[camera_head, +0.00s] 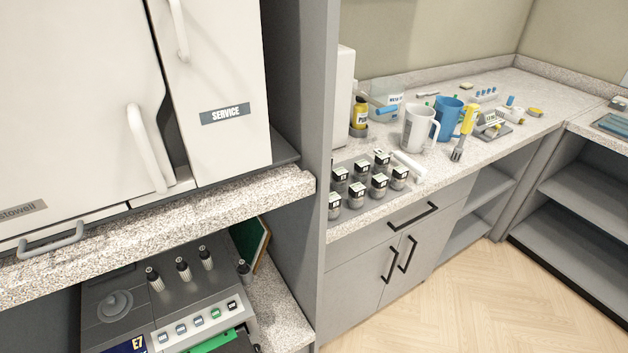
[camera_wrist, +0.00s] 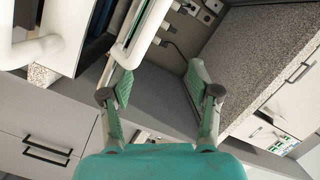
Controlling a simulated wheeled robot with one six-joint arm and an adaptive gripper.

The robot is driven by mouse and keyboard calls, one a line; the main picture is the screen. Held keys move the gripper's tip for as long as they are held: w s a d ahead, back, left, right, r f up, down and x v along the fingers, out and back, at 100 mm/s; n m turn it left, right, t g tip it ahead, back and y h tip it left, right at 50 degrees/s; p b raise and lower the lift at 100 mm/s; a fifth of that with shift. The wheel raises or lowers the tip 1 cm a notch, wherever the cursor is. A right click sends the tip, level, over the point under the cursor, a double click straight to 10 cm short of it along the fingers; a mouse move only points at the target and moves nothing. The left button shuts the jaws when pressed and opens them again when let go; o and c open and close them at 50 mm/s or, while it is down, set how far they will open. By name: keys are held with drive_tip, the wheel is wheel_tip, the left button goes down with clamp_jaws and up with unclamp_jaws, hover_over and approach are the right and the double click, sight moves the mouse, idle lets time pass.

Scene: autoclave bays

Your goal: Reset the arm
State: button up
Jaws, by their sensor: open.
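My gripper (camera_wrist: 159,84) shows in the wrist view, with its two green-padded fingers spread apart and nothing between them. A grey surface edge and a gap between cabinets lie beyond the fingers. A white curved handle (camera_wrist: 38,50) is at the left of that view, apart from the left finger. My arm and gripper do not show in the head view. There, the white autoclave (camera_head: 75,90) stands in its bay at the left, with a white door handle (camera_head: 147,148) and a SERVICE label (camera_head: 226,111).
A device (camera_head: 135,285) marked E7 sits below the autoclave's speckled shelf (camera_head: 200,210). A grey upright panel (camera_head: 325,250) divides the bay from a counter (camera_head: 350,213) bearing jars, a white jug (camera_head: 418,128) and a blue jug (camera_head: 447,116). The wooden floor (camera_head: 500,290) is clear.

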drive_tip(key=s+f+g, duration=0.1)
drive_tip(key=f, duration=0.1)
drive_tip(key=s+d+f+n, duration=0.1)
drive_tip(key=f, duration=0.1)
drive_tip(key=s+f+g, duration=0.1)
drive_tip(key=f, duration=0.2)
drive_tip(key=shift+s+d+g, duration=0.1)
drive_tip(key=shift+d+g, duration=0.05)
drive_tip(key=shift+g, duration=0.15)
drive_tip(key=shift+w+a+r, duration=0.2)
drive_tip(key=shift+w+a, duration=0.2)
drive_tip(key=shift+w, duration=0.3)
